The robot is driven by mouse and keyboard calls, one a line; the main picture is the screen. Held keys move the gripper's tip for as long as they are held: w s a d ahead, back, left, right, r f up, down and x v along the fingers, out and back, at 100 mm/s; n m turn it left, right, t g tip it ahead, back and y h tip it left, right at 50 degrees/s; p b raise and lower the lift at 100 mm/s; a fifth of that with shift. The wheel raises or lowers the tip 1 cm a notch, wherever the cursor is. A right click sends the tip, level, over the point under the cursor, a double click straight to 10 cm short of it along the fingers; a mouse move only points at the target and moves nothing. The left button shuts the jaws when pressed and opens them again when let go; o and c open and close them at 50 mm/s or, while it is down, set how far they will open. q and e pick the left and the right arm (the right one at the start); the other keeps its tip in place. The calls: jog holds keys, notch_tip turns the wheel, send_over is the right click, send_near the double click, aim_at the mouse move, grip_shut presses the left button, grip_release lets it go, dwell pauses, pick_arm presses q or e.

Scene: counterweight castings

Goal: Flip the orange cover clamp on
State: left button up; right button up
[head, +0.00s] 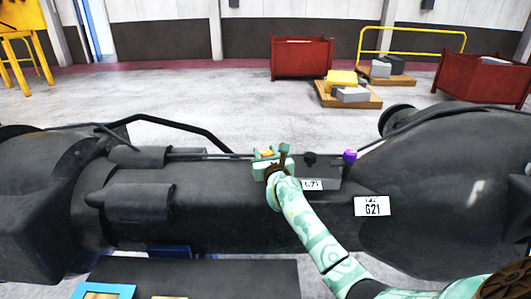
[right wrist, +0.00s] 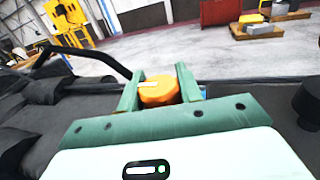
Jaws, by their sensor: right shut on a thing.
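The orange cover clamp (head: 266,153) is small and sits on top of the dark machine arm (head: 230,200), mostly hidden by my gripper in the head view. It shows larger in the right wrist view (right wrist: 158,90), with a pale mark on its side. My right gripper (head: 270,154) is green and comes in from the lower right. In the right wrist view its two fingers (right wrist: 160,86) stand on either side of the orange clamp and are shut on it. My left gripper is in neither view.
A purple knob (head: 350,156) and a black knob (head: 310,159) stand to the right along the casting's top. A bent black bar (head: 170,125) rises at the left. Red bins (head: 302,57) and loaded pallets (head: 347,94) stand on the open floor behind.

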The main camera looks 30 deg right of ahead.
jog(key=o, duration=1)
jog(key=p+v, duration=0.1)
jog(key=v, duration=1.5)
jog(key=shift+s, duration=0.2)
